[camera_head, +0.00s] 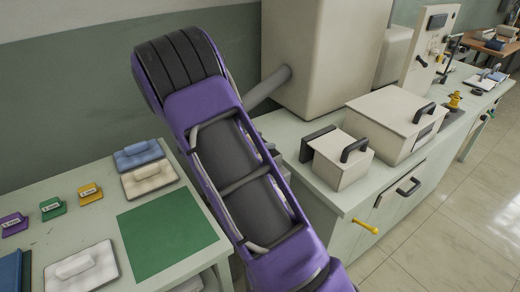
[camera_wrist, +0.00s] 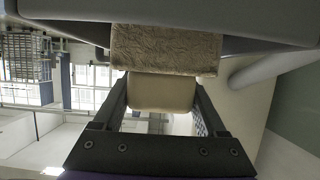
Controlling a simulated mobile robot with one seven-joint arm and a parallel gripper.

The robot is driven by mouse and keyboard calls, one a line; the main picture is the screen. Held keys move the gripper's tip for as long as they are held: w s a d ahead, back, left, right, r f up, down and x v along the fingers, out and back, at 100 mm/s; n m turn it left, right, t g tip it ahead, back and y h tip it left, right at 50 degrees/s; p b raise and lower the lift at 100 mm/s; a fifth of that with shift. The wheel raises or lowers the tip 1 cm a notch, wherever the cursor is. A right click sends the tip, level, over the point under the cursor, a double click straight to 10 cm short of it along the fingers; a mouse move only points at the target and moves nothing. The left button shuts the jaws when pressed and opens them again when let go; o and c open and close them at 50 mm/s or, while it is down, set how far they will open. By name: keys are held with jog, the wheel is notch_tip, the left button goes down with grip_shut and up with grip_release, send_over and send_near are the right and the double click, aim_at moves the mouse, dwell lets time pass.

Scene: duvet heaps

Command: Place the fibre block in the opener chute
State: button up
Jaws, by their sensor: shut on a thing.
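My gripper (camera_wrist: 162,88) shows in the wrist view, shut on the smooth cream tab of a fibre block (camera_wrist: 166,48). The block is tan with a rough, fibrous face and lies beyond the fingertips. Behind it, a wide grey surface with a dark lower edge (camera_wrist: 72,32) crosses the top of the view; it may be part of the opener chute, but I cannot tell whether the block touches it. In the head view my purple arm hides my gripper, the held block and any chute opening. A large beige machine (camera_head: 320,55) with a grey pipe (camera_head: 268,88) stands behind my arm.
On the left table lie a blue block (camera_head: 138,154), a cream block (camera_head: 150,180), a white block (camera_head: 80,270), a green mat (camera_head: 168,232) and small purple, green and yellow tags (camera_head: 52,208). Two beige boxes with black handles (camera_head: 395,125) stand on the right counter.

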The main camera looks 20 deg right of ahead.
jog(key=shift+f, duration=1.45)
jog(key=shift+f, duration=0.1)
jog(key=o, duration=1.1)
jog(key=shift+f, duration=0.1)
jog(key=shift+r, duration=0.25)
jog(key=v, duration=1.2)
